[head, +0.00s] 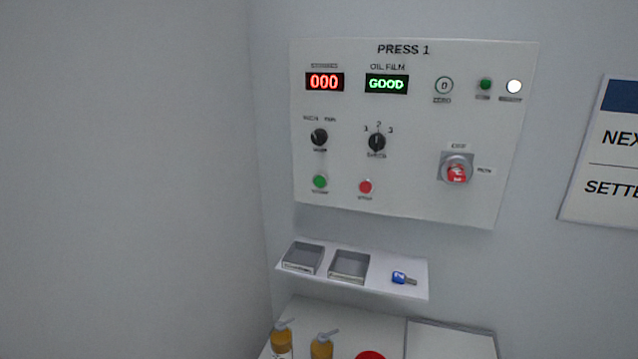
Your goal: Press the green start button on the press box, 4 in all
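The press box (420,205) is a pale panel on the wall, titled PRESS 1. Its green start button (320,181) is at the lower left, with a red button (366,187) to its right. The red display (324,82) reads 000 and the green OIL FILM display (386,84) reads GOOD. A small green lamp (485,85) and a bright white lamp (514,87) are at the upper right. My gripper is not in the head view, and nothing covers the start button.
Two black knobs (319,137) (377,142) and a red rotary switch (457,171) are on the panel. Amber bottles (281,341) (321,347) stand lower. A sign (610,160) hangs right.

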